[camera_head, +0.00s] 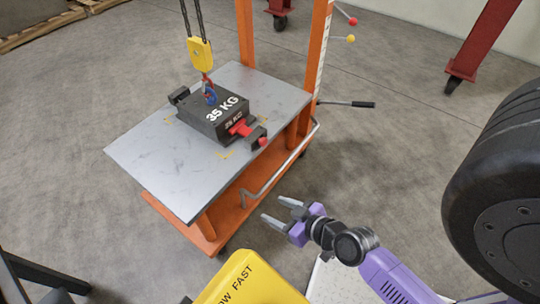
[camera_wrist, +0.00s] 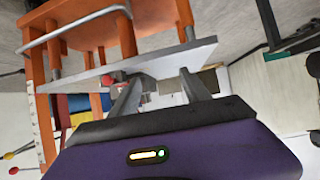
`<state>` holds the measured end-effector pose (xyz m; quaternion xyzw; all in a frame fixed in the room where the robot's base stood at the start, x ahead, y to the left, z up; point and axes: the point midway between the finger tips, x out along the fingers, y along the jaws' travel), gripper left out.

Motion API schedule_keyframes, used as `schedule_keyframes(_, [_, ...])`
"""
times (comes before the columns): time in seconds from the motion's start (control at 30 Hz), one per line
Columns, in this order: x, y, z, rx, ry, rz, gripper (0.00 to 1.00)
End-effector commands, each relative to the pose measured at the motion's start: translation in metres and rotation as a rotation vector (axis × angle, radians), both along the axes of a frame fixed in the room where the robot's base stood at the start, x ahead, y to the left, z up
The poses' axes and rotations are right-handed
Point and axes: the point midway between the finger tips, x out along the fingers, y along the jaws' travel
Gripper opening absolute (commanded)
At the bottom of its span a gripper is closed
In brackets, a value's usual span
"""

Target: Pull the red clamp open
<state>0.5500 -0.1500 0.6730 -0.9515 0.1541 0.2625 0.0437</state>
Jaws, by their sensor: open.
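The red clamp (camera_head: 241,128) is on the near right side of a dark block marked 35 KG (camera_head: 215,118). Its red knob end (camera_head: 263,142) sits beside a small dark block at the grey table top's right side. In the wrist view a small red part (camera_wrist: 107,79) shows at the table edge, partly hidden. My gripper (camera_head: 278,212) is open and empty, in front of the table's right side and apart from the clamp. Its two fingers (camera_wrist: 160,85) point toward the table edge in the wrist view.
The grey table top (camera_head: 150,160) rides on an orange lift cart (camera_head: 222,222) with a bent metal handle bar (camera_head: 275,168) on its right side. A yellow hoist hook block (camera_head: 200,53) hangs above the dark block. A large black wheel (camera_head: 500,190) stands at right.

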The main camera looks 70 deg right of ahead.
Motion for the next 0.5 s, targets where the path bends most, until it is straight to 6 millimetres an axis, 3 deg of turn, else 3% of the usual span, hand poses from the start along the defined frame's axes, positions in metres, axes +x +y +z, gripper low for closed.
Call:
schedule_keyframes(0.03, [0.008, -0.015, -0.028, 0.009, -0.006, -0.013, 0.55])
schedule_keyframes(0.2, [0.032, -0.055, -0.074, 0.044, -0.041, -0.018, 0.55])
schedule_keyframes(0.3, [0.045, -0.082, -0.093, 0.054, -0.079, -0.012, 0.55])
schedule_keyframes(0.5, [0.066, -0.140, -0.113, 0.041, -0.200, 0.014, 0.55])
